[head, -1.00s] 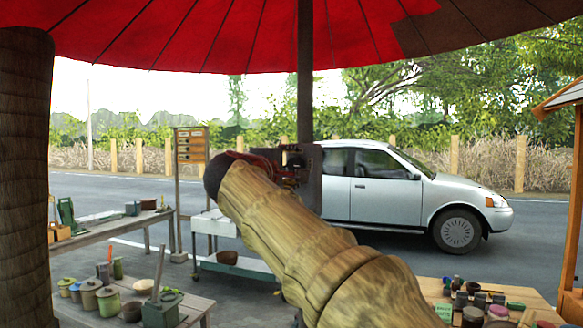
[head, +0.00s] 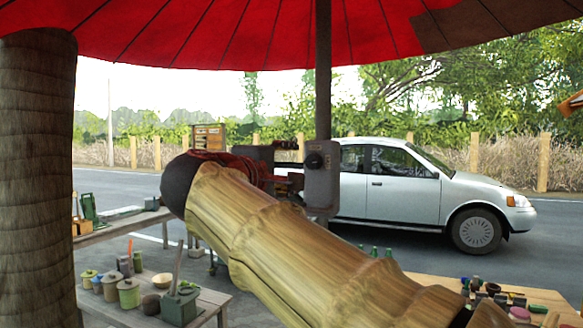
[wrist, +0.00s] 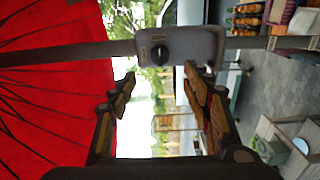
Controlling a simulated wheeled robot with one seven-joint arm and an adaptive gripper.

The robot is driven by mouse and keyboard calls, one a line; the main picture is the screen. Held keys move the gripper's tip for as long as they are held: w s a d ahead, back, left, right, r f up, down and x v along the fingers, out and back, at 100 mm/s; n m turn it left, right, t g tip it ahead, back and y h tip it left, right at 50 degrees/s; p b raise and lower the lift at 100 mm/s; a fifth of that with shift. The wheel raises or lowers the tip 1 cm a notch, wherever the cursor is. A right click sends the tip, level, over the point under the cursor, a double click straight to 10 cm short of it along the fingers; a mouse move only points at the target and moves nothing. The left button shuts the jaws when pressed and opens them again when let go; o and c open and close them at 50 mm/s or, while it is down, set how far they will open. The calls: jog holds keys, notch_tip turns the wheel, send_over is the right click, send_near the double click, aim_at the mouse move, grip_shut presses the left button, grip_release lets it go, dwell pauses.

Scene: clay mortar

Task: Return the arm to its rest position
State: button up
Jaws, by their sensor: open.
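My arm (head: 270,235), with a bamboo-like surface, reaches from the lower right of the head view up to a dark, red-wrapped joint at the left. My gripper (wrist: 158,82) shows in the wrist view with its two wooden-looking fingers spread apart and nothing between them. In the head view the gripper is partly hidden behind the arm and hard to make out. A grey box with a dark knob (head: 321,172) is on the umbrella pole (head: 323,70). The box (wrist: 180,46) shows just beyond the fingertips in the wrist view; I cannot tell the gap.
A red umbrella (head: 230,35) spreads overhead, and a thick trunk-like post (head: 38,180) stands at left. A low table (head: 210,302) with several pots is at lower left. A table with small jars (head: 540,297) is at lower right. A silver car (head: 400,190) is on the road behind.

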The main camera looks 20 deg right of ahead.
jog(key=s+a+f+g+y, duration=0.1)
jog(key=a+f+y, duration=0.1)
jog(key=f, duration=0.7)
jog(key=s+a+f+m+g+y, duration=0.1)
jog(key=f+g+y, duration=0.15)
jog(key=f, duration=0.65)
jog(key=s+a+f+y, duration=0.1)
jog(key=a+f+y, duration=0.15)
jog(key=f, duration=0.65)
jog(key=s+f+m+g+y, duration=0.3)
jog(key=s+f+m+y, duration=0.2)
jog(key=s+f, duration=1.7)
jog(key=s+m, duration=0.2)
jog(key=s, duration=0.1)
jog(key=shift+s+d+m+g+y, duration=0.25)
jog(key=shift+d+m+g+y, duration=0.1)
jog(key=shift+m+y, duration=0.05)
